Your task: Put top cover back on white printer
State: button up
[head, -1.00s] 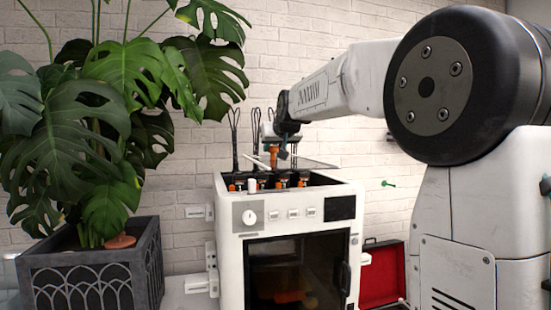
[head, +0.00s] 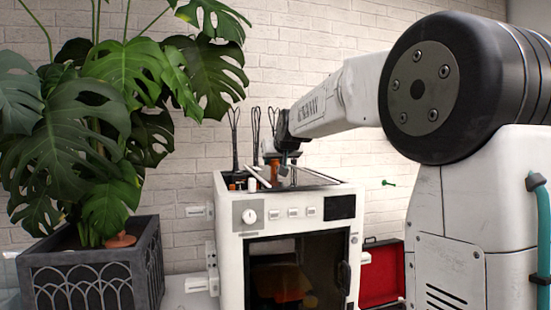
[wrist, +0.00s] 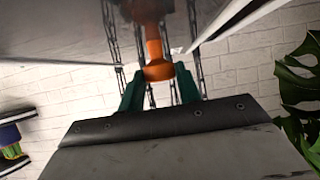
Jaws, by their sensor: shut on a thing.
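The white printer (head: 342,190) stands upright with a dark front window and an open top. My gripper (head: 283,162) is over that top. In the wrist view its green fingers (wrist: 160,82) are shut on an orange knob (wrist: 154,48). The knob joins a grey, glossy panel with a white edge, which looks like the top cover (wrist: 60,30). In the head view the cover's pale edge (head: 257,176) shows tilted at the printer's opening. I cannot tell whether the cover touches the rim all round.
A large leafy plant in a dark planter (head: 90,275) stands left of the printer, its leaves reaching near the printer top. Dark whisk-like rods (head: 234,140) rise behind the printer. A red open case (head: 381,275) lies at right. A brick wall (head: 330,50) closes the back.

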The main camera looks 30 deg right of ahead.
jog(key=o, duration=1.2)
jog(key=shift+f, duration=0.1)
jog(key=shift+r, duration=0.25)
jog(key=v, duration=1.2)
jog(key=shift+r, duration=0.4)
jog(key=g+y, duration=0.1)
jog(key=g, duration=0.1)
send_over(281, 186)
jog(key=shift+n, duration=0.3)
jog(key=f, duration=0.5)
jog(key=shift+w+f, duration=0.2)
jog(key=shift+f, duration=0.15)
jog(key=s+a+f+g, duration=0.3)
jog(key=s+a+f, duration=0.1)
jog(key=s+f, duration=0.4)
jog(key=s+a+f+n+g+y, duration=0.1)
jog(key=s+a+f+g, duration=0.1)
jog(key=s+f, duration=0.6)
jog(key=s+a+f+n+g+y, duration=0.1)
jog(key=s+a+f+g, duration=0.2)
jog(key=s, duration=1.1)
jog(key=shift+a+f+g, duration=0.1)
jog(key=shift+a+f, duration=0.35)
jog(key=shift+f, duration=0.45)
jog(key=shift+a+f+g, duration=0.1)
jog(key=shift+a+f, duration=0.3)
jog(key=shift+f, duration=0.5)
jog(key=shift+a+f+g, duration=0.1)
jog(key=shift+a+f, duration=0.35)
jog(key=shift+f, duration=0.45)
